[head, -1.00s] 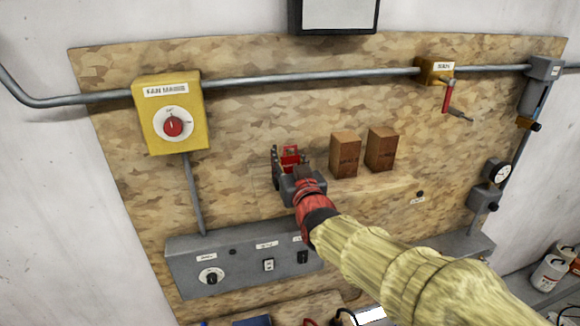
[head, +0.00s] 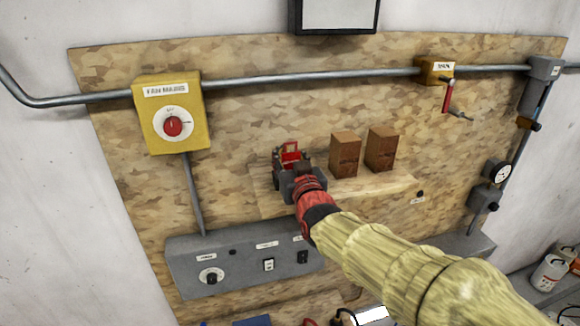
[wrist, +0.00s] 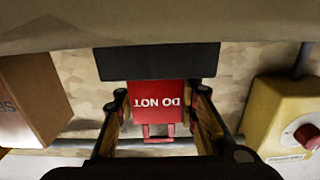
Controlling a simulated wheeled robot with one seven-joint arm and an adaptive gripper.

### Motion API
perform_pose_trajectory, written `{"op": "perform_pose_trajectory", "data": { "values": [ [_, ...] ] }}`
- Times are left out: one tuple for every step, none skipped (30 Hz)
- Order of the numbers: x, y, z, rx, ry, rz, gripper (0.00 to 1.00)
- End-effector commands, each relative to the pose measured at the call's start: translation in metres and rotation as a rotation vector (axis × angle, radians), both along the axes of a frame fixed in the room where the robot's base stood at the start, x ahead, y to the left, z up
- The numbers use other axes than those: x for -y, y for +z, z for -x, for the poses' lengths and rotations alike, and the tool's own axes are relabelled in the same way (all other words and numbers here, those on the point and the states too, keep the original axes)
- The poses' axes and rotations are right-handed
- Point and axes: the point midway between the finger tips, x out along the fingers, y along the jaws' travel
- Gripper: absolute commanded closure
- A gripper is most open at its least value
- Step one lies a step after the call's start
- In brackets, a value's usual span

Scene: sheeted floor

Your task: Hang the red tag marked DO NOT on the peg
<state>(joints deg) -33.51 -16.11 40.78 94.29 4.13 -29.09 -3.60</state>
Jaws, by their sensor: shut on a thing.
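The red tag (head: 291,151) is between the fingers of my gripper (head: 289,163), in front of the wooden board and left of two brown blocks. In the wrist view, the tag (wrist: 157,98) shows white DO NOT lettering upside down. A red loop-like end shows at its lower edge. My gripper (wrist: 158,100) has one dark finger on each side of the tag and is shut on it. I cannot surely pick out the peg in either view; my gripper and arm cover part of the board.
Brown blocks (head: 345,155) (head: 382,149) stand on a wooden ledge (head: 385,185) just right of my gripper. A yellow switch box (head: 171,113) is at left. A grey panel (head: 240,270) lies below, and a conduit (head: 300,78) crosses above.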

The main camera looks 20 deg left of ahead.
Motion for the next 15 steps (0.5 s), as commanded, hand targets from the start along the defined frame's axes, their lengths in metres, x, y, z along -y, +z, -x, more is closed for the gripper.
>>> {"op": "perform_pose_trajectory", "data": {
  "values": [
    [0.000, 0.004, 0.000, 0.002, 0.000, -0.001, 1.00],
    [0.000, 0.005, 0.000, 0.001, 0.000, -0.001, 1.00],
    [0.000, 0.007, 0.000, 0.001, 0.000, -0.001, 1.00],
    [0.000, 0.009, 0.000, 0.001, 0.000, -0.001, 1.00],
    [0.000, 0.011, 0.000, 0.001, 0.000, -0.001, 1.00],
    [0.000, 0.013, 0.000, 0.001, 0.000, -0.001, 1.00],
    [0.000, 0.015, 0.000, 0.001, 0.000, -0.001, 1.00],
    [0.000, 0.016, 0.000, 0.001, 0.000, -0.001, 1.00],
    [0.000, 0.018, 0.000, 0.001, 0.000, -0.001, 1.00],
    [0.000, 0.019, 0.000, 0.000, 0.000, 0.000, 1.00],
    [0.000, 0.021, 0.000, 0.000, 0.000, 0.000, 1.00],
    [0.000, 0.023, 0.000, 0.000, 0.000, 0.000, 1.00],
    [0.000, 0.025, 0.000, 0.000, 0.000, 0.000, 1.00],
    [0.000, 0.026, 0.000, 0.000, 0.000, 0.000, 1.00],
    [0.000, 0.029, 0.000, 0.001, 0.000, -0.001, 1.00]
  ]
}}
